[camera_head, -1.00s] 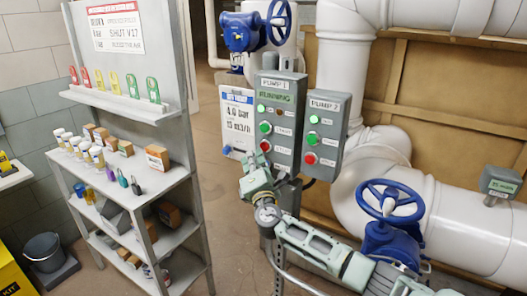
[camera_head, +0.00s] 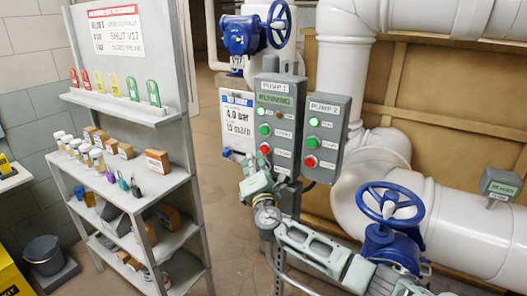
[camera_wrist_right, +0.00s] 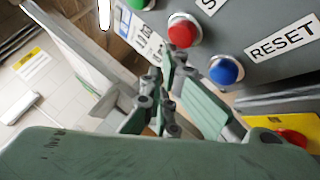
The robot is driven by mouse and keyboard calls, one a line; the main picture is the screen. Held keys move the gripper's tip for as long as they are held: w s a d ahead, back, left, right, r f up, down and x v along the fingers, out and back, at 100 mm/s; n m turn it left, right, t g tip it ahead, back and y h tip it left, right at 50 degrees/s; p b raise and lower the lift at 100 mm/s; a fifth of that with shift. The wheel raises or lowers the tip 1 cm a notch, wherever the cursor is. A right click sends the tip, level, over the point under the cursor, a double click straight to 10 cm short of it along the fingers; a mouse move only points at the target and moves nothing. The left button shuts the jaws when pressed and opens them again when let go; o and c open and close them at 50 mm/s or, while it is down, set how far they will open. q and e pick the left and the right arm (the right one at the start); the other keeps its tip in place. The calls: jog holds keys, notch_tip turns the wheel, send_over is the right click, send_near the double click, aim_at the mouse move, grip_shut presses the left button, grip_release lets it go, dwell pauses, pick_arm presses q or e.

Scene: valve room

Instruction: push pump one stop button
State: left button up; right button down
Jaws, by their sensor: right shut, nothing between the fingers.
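The PUMP 1 box (camera_head: 291,126) is grey, with a green display, a green lamp, a green button and a red stop button (camera_head: 265,148). The right wrist view also shows this red button (camera_wrist_right: 184,31), with a blue RESET button (camera_wrist_right: 226,70) beside it. My right gripper (camera_head: 255,168) is shut and empty, just below the red button in the head view. In the right wrist view its fingertips (camera_wrist_right: 167,62) point toward the panel, below and left of the red button; I see no contact. The gripper hides the lower part of the box. My left gripper is not in view.
The PUMP 2 box (camera_head: 326,135) stands close on the right, with similar buttons. A white gauge sign (camera_head: 237,120) is on the left. A blue valve wheel (camera_head: 390,204) on white pipes is near my right arm. A shelf (camera_head: 150,172) holds locks and small containers.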

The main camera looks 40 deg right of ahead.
dwell(0.4)
jog(key=shift+w+d+b, duration=0.15)
jog(key=shift+d+b, duration=0.25)
jog(key=shift+w+d+b, duration=0.2)
jog(key=shift+d+b, duration=0.15)
jog(key=shift+d, duration=0.1)
dwell(0.6)
jog(key=shift+a+r, duration=0.1)
jog(key=shift+a, duration=0.05)
jog(key=shift+s+a+p, duration=0.3)
jog(key=shift+s+a, duration=0.1)
jog(key=shift+a, duration=0.25)
jog(key=shift+s+a+p, duration=0.2)
jog(key=shift+s+a, duration=0.1)
jog(key=shift+a, duration=0.45)
jog(key=shift+s+a+p, duration=0.25)
jog(key=shift+s+a, duration=0.1)
jog(key=shift+a, duration=0.45)
jog(key=shift+s+a+p, duration=0.2)
jog(key=shift+s+a, duration=0.1)
jog(key=shift+a, duration=0.45)
